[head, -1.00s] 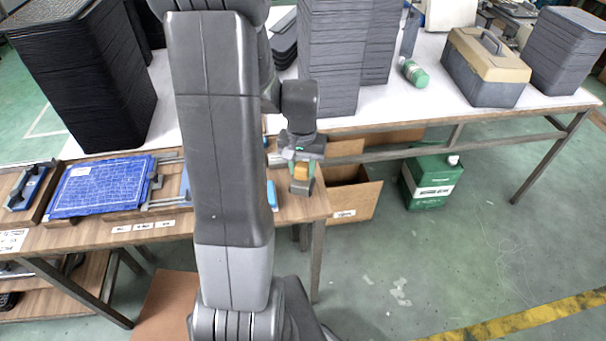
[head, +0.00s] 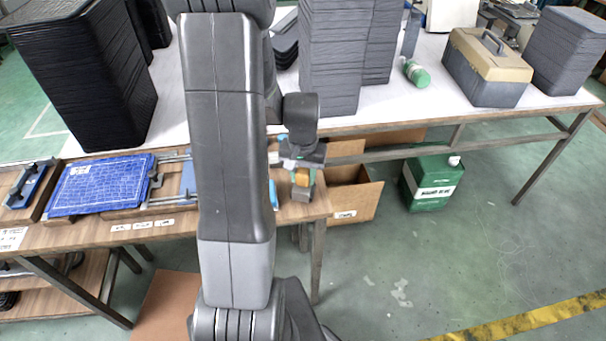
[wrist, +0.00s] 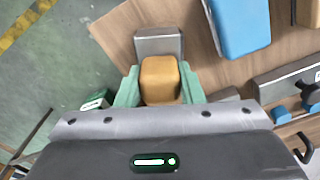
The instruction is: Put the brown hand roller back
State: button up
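The brown hand roller has a brown, rounded block (wrist: 160,80) and a grey metal part (wrist: 158,42). In the head view the brown block (head: 302,177) sits between the fingers with the grey part below it. My gripper (head: 303,174) is at the right end of the wooden bench (head: 290,213). In the wrist view, the green fingers of my gripper (wrist: 160,88) press against both sides of the brown block. The grey part lies over the bench near its edge; I cannot tell whether it touches the wood.
A blue block (wrist: 240,22) lies beside the roller. A tray with a blue cutting mat (head: 100,185) is further left. My arm hides part of the bench. A cardboard box (head: 352,195) stands below the right end, and stacked grey trays (head: 333,60) stand behind.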

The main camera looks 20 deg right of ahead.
jog(key=o, duration=0.4)
jog(key=shift+f, duration=0.25)
jog(key=shift+o, duration=0.2)
jog(key=shift+r, duration=0.1)
jog(key=shift+r+p, duration=0.6)
jog(key=shift+p, duration=0.05)
notch_tip(320, 180, up, 12)
jog(key=shift+a, duration=0.1)
